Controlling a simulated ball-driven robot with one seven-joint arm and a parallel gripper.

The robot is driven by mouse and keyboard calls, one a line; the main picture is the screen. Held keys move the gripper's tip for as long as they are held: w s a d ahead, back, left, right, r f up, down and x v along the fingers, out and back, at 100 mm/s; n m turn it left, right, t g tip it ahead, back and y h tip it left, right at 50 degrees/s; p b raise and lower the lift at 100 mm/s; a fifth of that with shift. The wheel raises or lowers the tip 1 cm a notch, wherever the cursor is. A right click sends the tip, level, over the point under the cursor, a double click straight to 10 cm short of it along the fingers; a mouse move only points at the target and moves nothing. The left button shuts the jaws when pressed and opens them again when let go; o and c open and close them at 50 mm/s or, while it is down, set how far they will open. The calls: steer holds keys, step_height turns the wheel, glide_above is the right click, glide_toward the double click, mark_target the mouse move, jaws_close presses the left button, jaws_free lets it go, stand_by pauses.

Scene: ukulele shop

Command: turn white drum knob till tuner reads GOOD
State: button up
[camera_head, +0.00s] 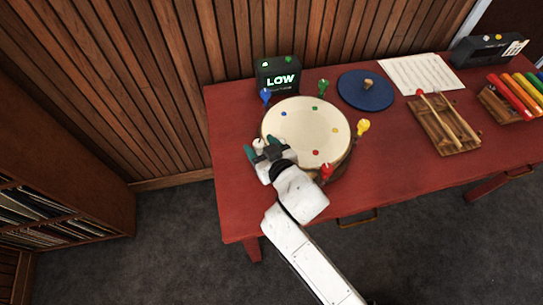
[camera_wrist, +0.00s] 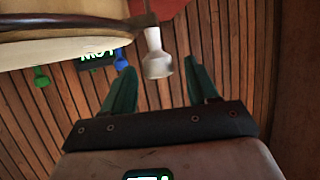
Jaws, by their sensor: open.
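The round cream drum (camera_head: 306,130) lies on the red table, with colored knobs around its rim. The white drum knob (camera_head: 258,143) is at the drum's left edge; in the wrist view the white knob (camera_wrist: 157,62) stands out from the rim. My gripper (camera_head: 258,151) is at the drum's left side, its green fingers open. In the wrist view, my gripper (camera_wrist: 160,68) has one fingertip on each side of the knob's outer end, with gaps on both sides. The tuner (camera_head: 277,76) behind the drum reads LOW in green.
Blue (camera_head: 266,96), green (camera_head: 323,88), yellow (camera_head: 362,127) and red (camera_head: 326,172) knobs ring the drum. A blue disc (camera_head: 366,90), a sheet of music (camera_head: 420,73) and a wooden rack with sticks (camera_head: 446,126) lie to the right. A bookshelf (camera_head: 65,215) stands at left.

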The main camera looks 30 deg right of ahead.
steer(key=v, duration=0.8)
steer(key=shift+s+r+b, duration=0.15)
steer(key=shift+s+b, duration=0.25)
steer(key=shift+b, duration=0.05)
